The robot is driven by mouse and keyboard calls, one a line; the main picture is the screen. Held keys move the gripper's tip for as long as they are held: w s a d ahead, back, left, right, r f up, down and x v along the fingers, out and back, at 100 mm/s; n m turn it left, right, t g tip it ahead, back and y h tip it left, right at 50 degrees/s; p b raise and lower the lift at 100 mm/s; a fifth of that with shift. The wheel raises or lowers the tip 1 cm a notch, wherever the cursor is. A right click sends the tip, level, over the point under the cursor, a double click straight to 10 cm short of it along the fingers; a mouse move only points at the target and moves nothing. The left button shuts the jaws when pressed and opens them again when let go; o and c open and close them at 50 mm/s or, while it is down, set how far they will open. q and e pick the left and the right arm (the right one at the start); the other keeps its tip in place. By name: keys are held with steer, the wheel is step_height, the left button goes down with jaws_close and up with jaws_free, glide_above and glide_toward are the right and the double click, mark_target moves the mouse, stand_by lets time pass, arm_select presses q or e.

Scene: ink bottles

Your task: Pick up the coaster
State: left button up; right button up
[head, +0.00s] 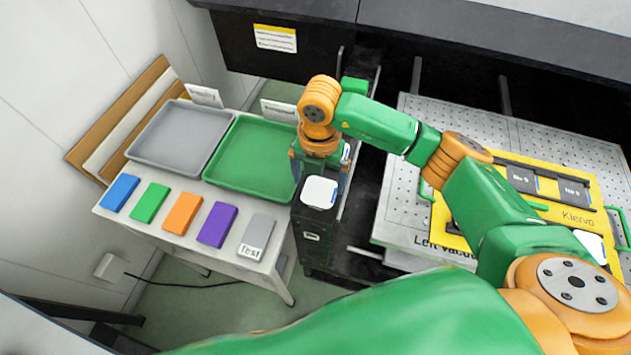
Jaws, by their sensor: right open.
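A white rounded-square pad, which looks like the coaster (320,192), lies flat on top of a black box-shaped stand (313,222) in the middle of the head view. My right gripper (320,174) points down at the stand's top, just behind the pad in the picture. Its fingers are apart, one to each side, and I see nothing held between them. Whether the fingers touch the pad or the stand I cannot tell. My left gripper is not in view.
A white table (262,268) on the left holds a grey tray (172,140), a green tray (250,158) and several coloured blocks (182,213). On the right, a perforated metal plate (400,215) bears a yellow mat (440,222). Dark machinery stands behind.

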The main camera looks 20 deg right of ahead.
mark_target(319, 194)
steer(key=f, duration=0.2)
steer(key=shift+s+f+p, duration=0.35)
steer(key=shift+f+p, duration=0.05)
steer(key=shift+f, duration=0.4)
steer(key=shift+w+f, duration=0.15)
steer(key=c, duration=1.2)
